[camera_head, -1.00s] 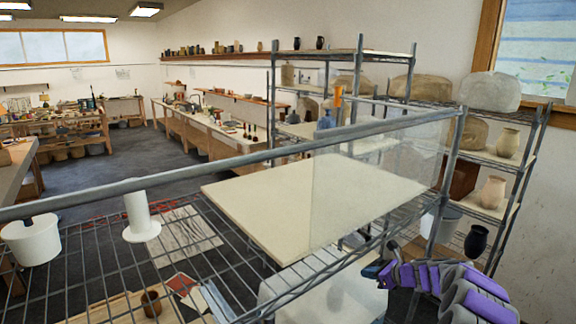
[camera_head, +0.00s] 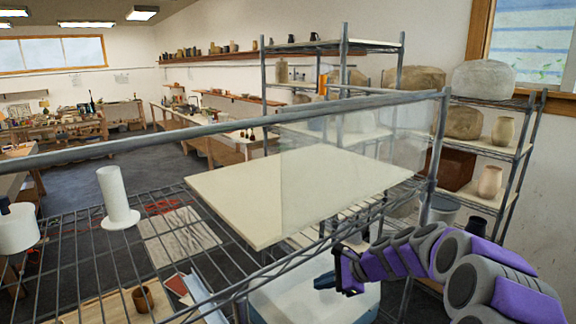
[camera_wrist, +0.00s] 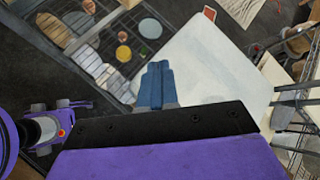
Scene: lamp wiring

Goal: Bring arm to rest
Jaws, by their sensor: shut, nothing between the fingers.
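My arm, purple and grey, reaches in from the lower right of the head view. My gripper (camera_head: 325,281) is at its end, in front of a pale, box-shaped thing (camera_head: 310,300) low in the picture. In the wrist view my gripper's blue fingers (camera_wrist: 156,84) lie side by side, closed with nothing between them. Behind the fingers in the wrist view is a large pale surface (camera_wrist: 215,65).
A wire rack (camera_head: 110,270) with a metal rail fills the lower left. A white cylinder (camera_head: 117,198) stands on it. A cream board (camera_head: 300,190) lies behind the rail. Shelving with pots (camera_head: 489,181) stands at right, near my arm.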

